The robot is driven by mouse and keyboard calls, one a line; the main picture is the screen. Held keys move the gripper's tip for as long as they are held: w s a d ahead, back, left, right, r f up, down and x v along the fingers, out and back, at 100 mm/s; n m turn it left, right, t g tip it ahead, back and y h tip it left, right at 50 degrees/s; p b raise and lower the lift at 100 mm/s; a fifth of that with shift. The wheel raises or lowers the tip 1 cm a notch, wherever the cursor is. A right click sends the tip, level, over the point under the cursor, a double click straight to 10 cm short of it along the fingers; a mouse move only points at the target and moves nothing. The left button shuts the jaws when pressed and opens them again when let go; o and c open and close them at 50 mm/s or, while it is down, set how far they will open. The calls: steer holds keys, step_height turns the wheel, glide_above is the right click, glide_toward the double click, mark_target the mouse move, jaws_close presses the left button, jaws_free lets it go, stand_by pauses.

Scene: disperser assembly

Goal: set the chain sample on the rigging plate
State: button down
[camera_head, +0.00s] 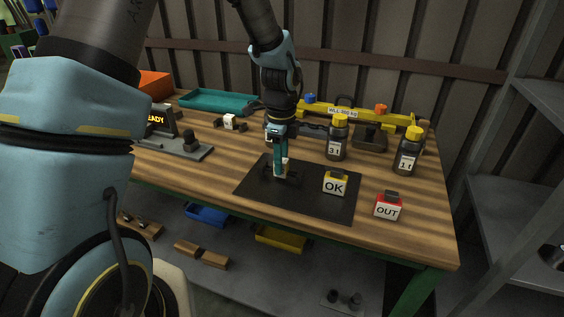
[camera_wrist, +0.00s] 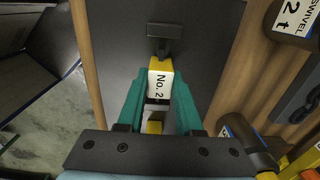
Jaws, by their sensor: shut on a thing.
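My gripper (camera_head: 281,174) is over the dark rigging plate (camera_head: 322,206) on the wooden bench. In the wrist view, the teal fingers of my gripper (camera_wrist: 159,92) are shut on a yellow piece with a white "No. 2" label, which I take for the chain sample (camera_wrist: 160,83). A dark bar-shaped part (camera_wrist: 163,31) lies beyond its far end, over the plate (camera_wrist: 118,30). In the head view, the fingers partly hide the sample, low over the left part of the plate. I cannot tell whether it touches the plate.
A yellow "OK" block (camera_head: 335,184) stands on the plate's right side. A red "OUT" block (camera_head: 388,207) is right of the plate. A teal tray (camera_head: 216,101) lies at the back left.

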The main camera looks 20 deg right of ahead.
steer(key=shift+f, duration=0.5)
steer(key=c, duration=0.6)
jaws_free()
steer(key=shift+f, duration=0.1)
step_height(320, 180, up, 12)
steer(key=shift+r+b, duration=0.15)
steer(key=shift+b, duration=0.7)
